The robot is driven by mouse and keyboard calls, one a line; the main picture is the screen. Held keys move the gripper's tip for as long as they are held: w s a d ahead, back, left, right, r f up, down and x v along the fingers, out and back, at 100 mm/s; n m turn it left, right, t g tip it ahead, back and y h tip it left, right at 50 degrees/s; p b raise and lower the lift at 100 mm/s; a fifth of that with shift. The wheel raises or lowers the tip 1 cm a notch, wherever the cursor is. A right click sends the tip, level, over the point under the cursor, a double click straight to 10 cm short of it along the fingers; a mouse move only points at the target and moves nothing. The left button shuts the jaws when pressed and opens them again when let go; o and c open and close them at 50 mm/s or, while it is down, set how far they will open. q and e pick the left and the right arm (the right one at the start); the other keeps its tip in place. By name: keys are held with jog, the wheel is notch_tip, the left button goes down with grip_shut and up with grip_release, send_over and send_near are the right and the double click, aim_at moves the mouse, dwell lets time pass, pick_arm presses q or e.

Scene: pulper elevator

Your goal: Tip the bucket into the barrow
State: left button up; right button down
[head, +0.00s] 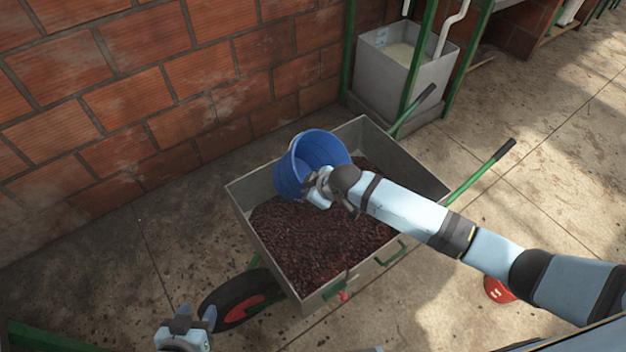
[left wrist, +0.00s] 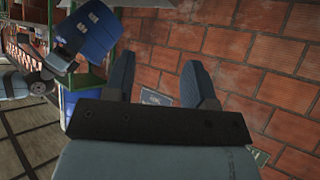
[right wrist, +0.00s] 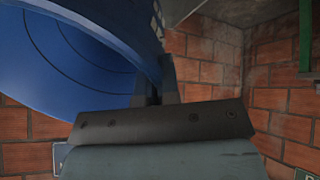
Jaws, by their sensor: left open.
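The blue bucket (head: 289,172) is tilted on its side above the barrow, and its inside shows towards the right in the head view. My right gripper (head: 322,188) is shut on the bucket's edge; the right wrist view shows the bucket's inside (right wrist: 70,65) close up beside the fingers. The grey barrow (head: 240,205) holds a wide heap of dark red pulp (head: 315,240). My left gripper (head: 187,328) is open and empty, low in the head view near the barrow's wheel. The left wrist view shows its spread fingers (left wrist: 160,88) and the bucket (left wrist: 92,32) beyond.
A brick wall (head: 130,95) runs behind the barrow. A grey tank (head: 385,70) in a green frame stands at the back. The barrow's handles (head: 490,165) point right, its wheel (head: 238,303) lies front left. A red object (head: 497,289) is on the floor at right.

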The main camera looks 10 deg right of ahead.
jog(key=p, duration=0.1)
jog(key=r+g+h+p, duration=0.1)
jog(key=p, duration=0.1)
jog(key=shift+w+a+r, duration=0.25)
jog(key=shift+a, duration=0.1)
notch_tip(320, 180, down, 3)
jog(key=g+h+p, duration=0.2)
jog(key=h, duration=0.1)
jog(key=shift+g, duration=0.3)
jog(key=shift+d+f+g+h, duration=0.1)
jog(key=shift+f+g+h, duration=0.5)
jog(key=shift+f+h, duration=0.15)
jog(key=shift+r, duration=0.1)
